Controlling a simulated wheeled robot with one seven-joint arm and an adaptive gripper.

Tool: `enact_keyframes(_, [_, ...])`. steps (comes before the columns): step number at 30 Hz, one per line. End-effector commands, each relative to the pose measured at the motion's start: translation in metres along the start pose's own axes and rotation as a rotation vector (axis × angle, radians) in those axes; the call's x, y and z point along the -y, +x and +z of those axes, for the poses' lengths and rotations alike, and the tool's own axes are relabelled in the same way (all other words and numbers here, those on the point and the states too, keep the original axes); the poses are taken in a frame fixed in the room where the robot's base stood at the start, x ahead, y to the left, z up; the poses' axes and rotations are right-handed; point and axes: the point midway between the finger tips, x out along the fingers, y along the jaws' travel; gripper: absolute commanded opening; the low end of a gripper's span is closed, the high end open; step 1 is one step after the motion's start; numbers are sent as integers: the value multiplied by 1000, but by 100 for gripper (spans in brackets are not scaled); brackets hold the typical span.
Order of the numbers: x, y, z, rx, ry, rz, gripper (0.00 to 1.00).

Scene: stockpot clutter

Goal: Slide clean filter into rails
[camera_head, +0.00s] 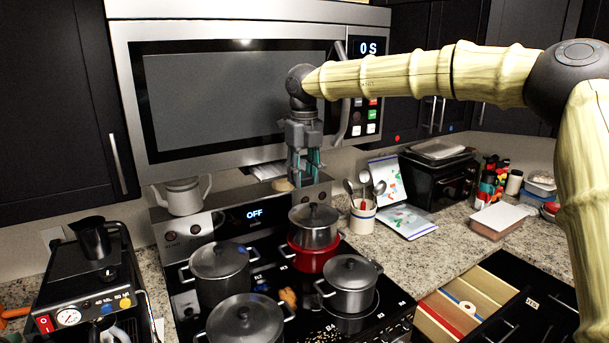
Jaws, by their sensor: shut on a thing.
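The microwave (240,90) hangs above the stove. My gripper (304,172) points down in front of its lower edge, right of centre, above the stove's back panel. A thin pale, slatted-looking piece (267,171) shows under the microwave, just left of my fingers. It looks like the filter, but only part of it shows, and the microwave hides the rest. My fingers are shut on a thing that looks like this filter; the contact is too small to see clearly. The rails are hidden under the microwave.
Several lidded pots, including a red one (312,259), crowd the stove below. A utensil crock (362,216) stands at right. A coffee machine (90,275) fills the left counter.

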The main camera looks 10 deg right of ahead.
Motion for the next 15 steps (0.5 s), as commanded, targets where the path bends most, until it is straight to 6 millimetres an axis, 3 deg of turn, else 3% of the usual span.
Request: enact_keyframes(15, [0, 0, 10, 1, -1, 0, 5])
